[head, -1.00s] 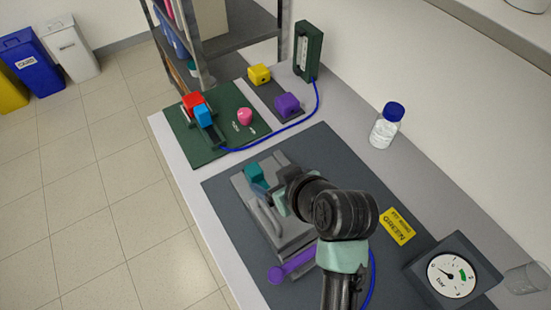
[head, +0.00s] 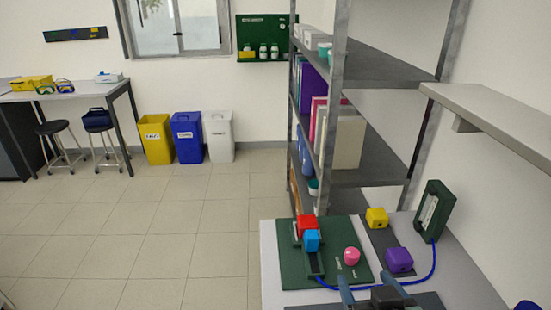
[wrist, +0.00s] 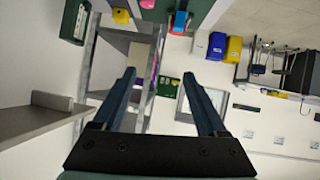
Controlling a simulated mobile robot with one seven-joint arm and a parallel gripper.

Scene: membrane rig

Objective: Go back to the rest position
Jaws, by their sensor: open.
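My gripper (wrist: 160,82) is open and empty in the wrist view, with its two dark blue fingers wide apart and nothing between them. In the head view my gripper (head: 368,284) shows at the bottom edge, its fingers pointing away from me. It is in front of the green board (head: 290,268) in the picture. The rest of my arm is out of the head view.
The green board carries a red block (head: 306,224), a blue block (head: 312,240) and a pink knob (head: 351,256). Yellow (head: 376,217) and purple (head: 399,260) blocks stand beside it. A metal shelf rack (head: 365,175) rises behind. Open floor (head: 170,240) lies left.

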